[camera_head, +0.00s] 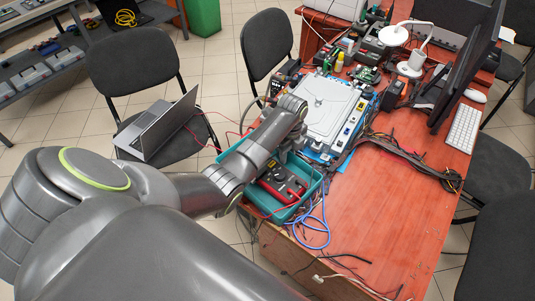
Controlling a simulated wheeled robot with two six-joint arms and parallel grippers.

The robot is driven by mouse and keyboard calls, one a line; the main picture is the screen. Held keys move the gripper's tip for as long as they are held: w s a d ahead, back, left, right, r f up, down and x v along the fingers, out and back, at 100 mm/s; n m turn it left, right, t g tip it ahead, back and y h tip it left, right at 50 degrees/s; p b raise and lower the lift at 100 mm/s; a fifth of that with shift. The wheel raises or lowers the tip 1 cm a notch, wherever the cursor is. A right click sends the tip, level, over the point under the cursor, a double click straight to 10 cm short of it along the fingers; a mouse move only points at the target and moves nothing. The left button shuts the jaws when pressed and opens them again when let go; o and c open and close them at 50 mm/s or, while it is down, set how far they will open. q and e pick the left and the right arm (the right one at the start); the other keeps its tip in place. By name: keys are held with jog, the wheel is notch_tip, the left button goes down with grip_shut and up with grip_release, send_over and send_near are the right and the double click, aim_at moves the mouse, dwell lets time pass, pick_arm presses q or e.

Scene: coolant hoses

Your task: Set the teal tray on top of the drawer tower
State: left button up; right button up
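The teal tray (318,181) sits at the left edge of the red-brown table and holds a red and black device (283,184), with red and blue leads around it. My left arm comes in from the left and passes over the tray's left and back side. Its wrist end (290,112) is above the tray's back edge, beside the grey instrument case. The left fingers are hidden or too unclear to make out, so I cannot tell whether they touch the tray. My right gripper is not in view. I cannot make out a drawer tower.
A grey instrument case (331,108) on a blue mat stands behind the tray. Cables (400,158) cross the table, and its front right is mostly bare. A laptop (158,127) lies on a chair at left. Monitors, a keyboard (463,128) and a white lamp (411,65) are at right.

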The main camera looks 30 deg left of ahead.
pick_arm(q)
grip_shut()
dwell(0.4)
